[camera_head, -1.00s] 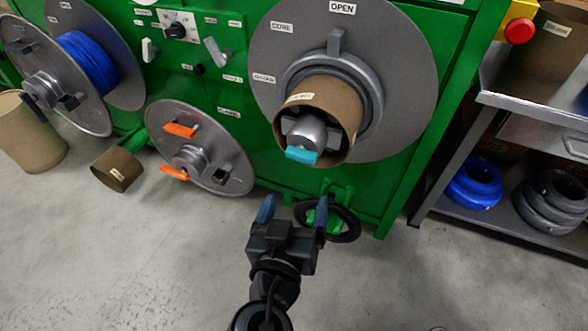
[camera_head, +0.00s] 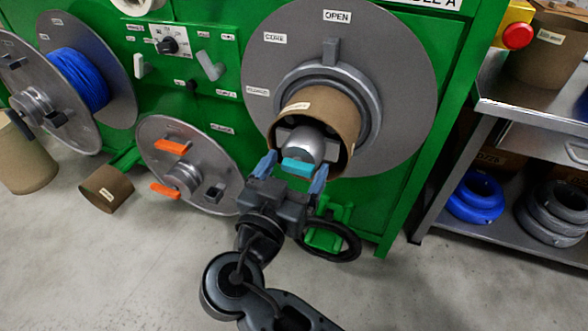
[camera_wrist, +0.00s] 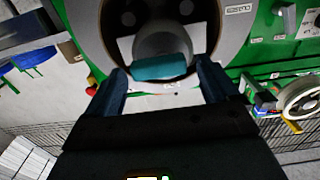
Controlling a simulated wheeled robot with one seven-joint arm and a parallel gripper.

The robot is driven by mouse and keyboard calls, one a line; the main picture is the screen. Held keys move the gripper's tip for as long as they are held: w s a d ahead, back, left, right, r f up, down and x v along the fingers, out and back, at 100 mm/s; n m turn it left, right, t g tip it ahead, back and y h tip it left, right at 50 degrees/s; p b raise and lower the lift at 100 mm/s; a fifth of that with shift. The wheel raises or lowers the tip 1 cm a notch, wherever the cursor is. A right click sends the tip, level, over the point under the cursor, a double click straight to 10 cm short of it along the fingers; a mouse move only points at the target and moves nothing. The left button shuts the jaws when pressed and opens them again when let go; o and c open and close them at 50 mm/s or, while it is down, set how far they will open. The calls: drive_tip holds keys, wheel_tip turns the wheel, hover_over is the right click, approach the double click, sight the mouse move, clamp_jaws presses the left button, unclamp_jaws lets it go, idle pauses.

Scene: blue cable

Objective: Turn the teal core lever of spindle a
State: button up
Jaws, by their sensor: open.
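The teal core lever (camera_head: 298,167) sits at the front of the grey spindle hub, inside a brown cardboard core (camera_head: 318,112) on the large grey disc of spindle a (camera_head: 262,62). My gripper (camera_head: 291,171) is open, with its blue fingers on the left and right of the lever in the head view. In the wrist view the teal lever (camera_wrist: 160,67) lies just beyond and between the fingertips of my gripper (camera_wrist: 160,80). Nothing is held. I cannot tell whether a finger touches the lever.
A round plate with orange levers (camera_head: 172,146) leans left of my gripper. A blue cable reel (camera_head: 80,80) is farther left. A loose cardboard core (camera_head: 105,188) lies on the floor. A metal shelf with cable coils (camera_head: 473,198) stands at right.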

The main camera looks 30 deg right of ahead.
drive_tip(key=shift+d, duration=0.1)
drive_tip(key=c, duration=1.1)
drive_tip(key=shift+o, duration=0.2)
drive_tip(key=shift+r, duration=0.1)
drive_tip(key=n+p, duration=0.1)
drive_tip(key=n, duration=0.1)
drive_tip(key=n+p, duration=0.1)
drive_tip(key=p, duration=0.1)
drive_tip(key=shift+w+r+n, duration=0.2)
drive_tip(key=shift+n, duration=0.2)
drive_tip(key=n+p, duration=0.1)
drive_tip(key=n, duration=0.1)
drive_tip(key=n+p, duration=0.1)
drive_tip(key=p, duration=0.1)
drive_tip(key=n+p, duration=0.1)
drive_tip(key=n, duration=0.1)
drive_tip(key=shift+w+a+n+p, duration=0.15)
drive_tip(key=shift+a+n+p, duration=0.1)
drive_tip(key=shift+n+p, duration=0.1)
drive_tip(key=n+p, duration=0.4)
drive_tip(key=shift+w+a+f, duration=0.1)
drive_tip(key=shift+w, duration=0.05)
drive_tip(key=shift+w+f+n+p, duration=0.15)
drive_tip(key=shift+n+p, duration=0.6)
drive_tip(key=shift+n, duration=0.4)
drive_tip(key=shift+s+f+n+p, duration=0.1)
drive_tip(key=shift+f+n+p, duration=0.05)
drive_tip(key=shift+n+p, duration=0.8)
drive_tip(key=shift+f+n, duration=0.1)
drive_tip(key=shift+n, duration=0.15)
